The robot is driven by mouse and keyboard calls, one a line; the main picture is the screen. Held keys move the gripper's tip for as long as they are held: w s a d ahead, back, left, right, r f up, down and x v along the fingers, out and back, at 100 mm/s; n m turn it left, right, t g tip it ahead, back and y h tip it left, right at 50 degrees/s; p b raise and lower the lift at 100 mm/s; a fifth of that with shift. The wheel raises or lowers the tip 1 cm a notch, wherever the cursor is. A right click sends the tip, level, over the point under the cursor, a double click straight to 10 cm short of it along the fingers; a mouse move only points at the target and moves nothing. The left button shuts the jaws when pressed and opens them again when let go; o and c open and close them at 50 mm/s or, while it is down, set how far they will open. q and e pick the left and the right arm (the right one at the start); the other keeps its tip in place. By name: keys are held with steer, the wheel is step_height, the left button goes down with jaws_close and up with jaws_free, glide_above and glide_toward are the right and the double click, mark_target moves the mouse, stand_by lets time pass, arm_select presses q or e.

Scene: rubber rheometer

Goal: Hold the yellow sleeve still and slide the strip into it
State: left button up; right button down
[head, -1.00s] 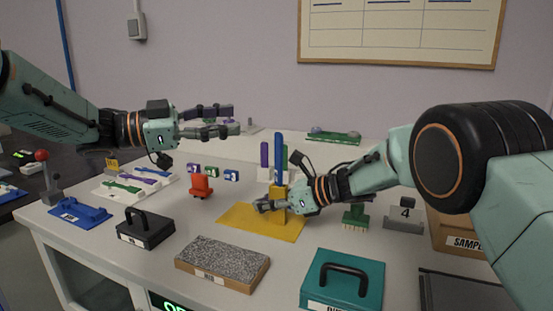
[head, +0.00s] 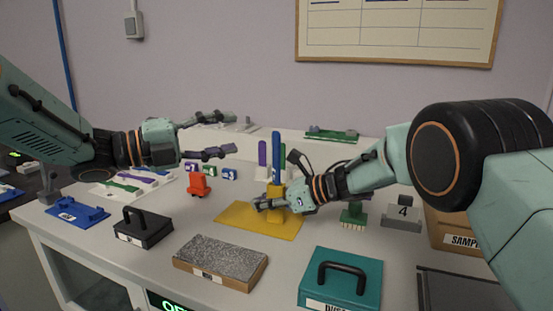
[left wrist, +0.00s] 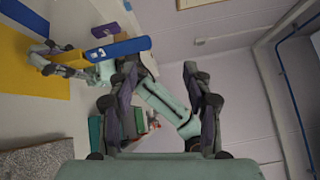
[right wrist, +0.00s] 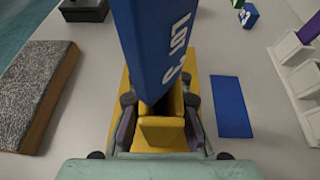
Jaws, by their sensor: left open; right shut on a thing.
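The yellow sleeve (head: 277,191) stands upright on its flat yellow base (head: 240,218) on the table. My right gripper (head: 270,203) is shut around the sleeve, low on its sides. The blue strip (head: 276,152) stands upright at the sleeve's top; its lower end appears to be inside the sleeve's mouth. It rises from the sleeve in the right wrist view (right wrist: 155,45), with white lettering. How deep it sits is hidden. My left gripper (head: 228,134) is open and empty, up and left of the strip, clear of it. The left wrist view also shows the blue strip (left wrist: 120,48).
Purple and green strips stand in a white rack (head: 262,173) behind the sleeve. An orange-red item (head: 199,186) stands to the left. A grey speckled block (head: 220,258), a black handled block (head: 143,228) and a teal case (head: 340,280) lie in front.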

mark_target(275, 138)
arm_select(q)
steer(key=w+d+f+m, duration=0.1)
steer(key=m, duration=0.4)
steer(key=w+d+m, duration=0.1)
steer(key=d+m, duration=0.1)
steer(key=m, duration=0.3)
steer(key=w+d+f+m+t+y, duration=0.1)
steer(key=d+m, duration=0.1)
steer(key=m, duration=0.2)
steer(key=shift+w+d+f+m, duration=0.25)
steer(key=shift+f+m, duration=0.05)
steer(key=shift+m, duration=0.1)
steer(key=shift+x, duration=2.75)
steer(key=shift+s+r, duration=0.1)
steer(key=shift+s, duration=0.1)
steer(key=shift+a, duration=0.1)
steer(key=c, duration=0.4)
jaws_close()
